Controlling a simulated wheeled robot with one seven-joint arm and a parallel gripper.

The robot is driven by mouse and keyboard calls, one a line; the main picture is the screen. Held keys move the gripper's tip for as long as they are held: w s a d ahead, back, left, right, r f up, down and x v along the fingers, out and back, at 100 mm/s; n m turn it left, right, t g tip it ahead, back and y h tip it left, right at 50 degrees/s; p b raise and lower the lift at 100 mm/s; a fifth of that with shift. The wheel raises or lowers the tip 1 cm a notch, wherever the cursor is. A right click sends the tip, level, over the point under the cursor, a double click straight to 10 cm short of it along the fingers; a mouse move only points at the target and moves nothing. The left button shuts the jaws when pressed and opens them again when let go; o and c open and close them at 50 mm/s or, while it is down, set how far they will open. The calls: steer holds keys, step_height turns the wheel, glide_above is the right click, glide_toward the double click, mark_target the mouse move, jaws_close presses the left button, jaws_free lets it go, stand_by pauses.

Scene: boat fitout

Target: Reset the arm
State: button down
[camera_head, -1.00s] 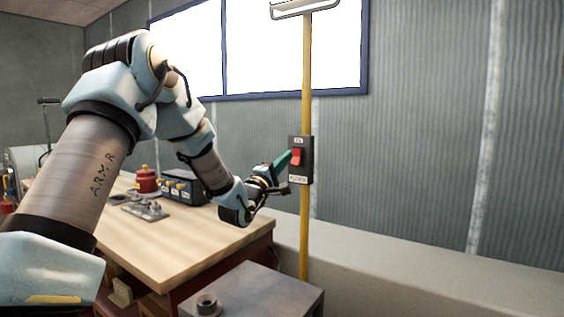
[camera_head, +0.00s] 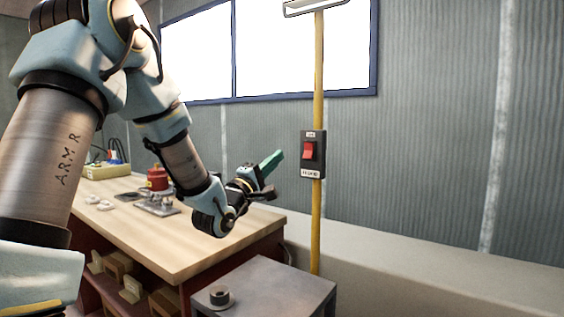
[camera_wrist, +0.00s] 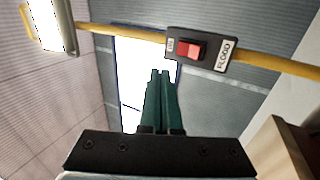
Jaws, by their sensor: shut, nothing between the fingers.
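My gripper (camera_head: 275,160) is in mid-air to the left of the switch box, apart from it, with its green fingers together and nothing between them. The fingers also show shut in the wrist view (camera_wrist: 160,75). The dark switch box (camera_head: 313,155) with a red rocker switch (camera_head: 309,150) is fixed on a yellow pole (camera_head: 318,225). In the wrist view the box (camera_wrist: 201,50) carries a label reading FLOOD and lies beyond the fingertips. My arm reaches in from the left, over the bench.
A wooden workbench (camera_head: 160,245) holds a red pot (camera_head: 157,178), metal parts (camera_head: 160,205) and a yellowish box (camera_head: 105,171). A grey cabinet (camera_head: 270,285) with a small round part (camera_head: 220,297) stands in front. A lamp (camera_head: 318,7) tops the pole. The space right of the pole is clear.

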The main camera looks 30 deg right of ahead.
steer(key=shift+a, duration=0.1)
stand_by(0.4)
steer(key=w+a+f+m+y+p, duration=0.1)
steer(key=w+a+f+m+y, duration=0.15)
steer(key=a+f+y, duration=0.6)
steer(key=w+a+f+m+y+p, duration=0.1)
steer(key=w+a+f+y, duration=0.35)
steer(key=a, duration=0.65)
steer(key=s+a+f+m+g+y, duration=0.1)
steer(key=s+a+f+g+y, duration=0.2)
steer(key=s+a, duration=0.6)
steer(key=s+a+f+m+g+y+p, duration=0.1)
steer(key=s+a+f+m+g+y, duration=0.1)
steer(key=s+a+f+g, duration=0.3)
steer(key=s+a+g+y, duration=0.1)
steer(key=s+a, duration=0.3)
steer(key=s, duration=0.3)
steer(key=shift+a+f+y, duration=0.15)
steer(key=shift+a+y, duration=0.1)
steer(key=shift+y, duration=0.15)
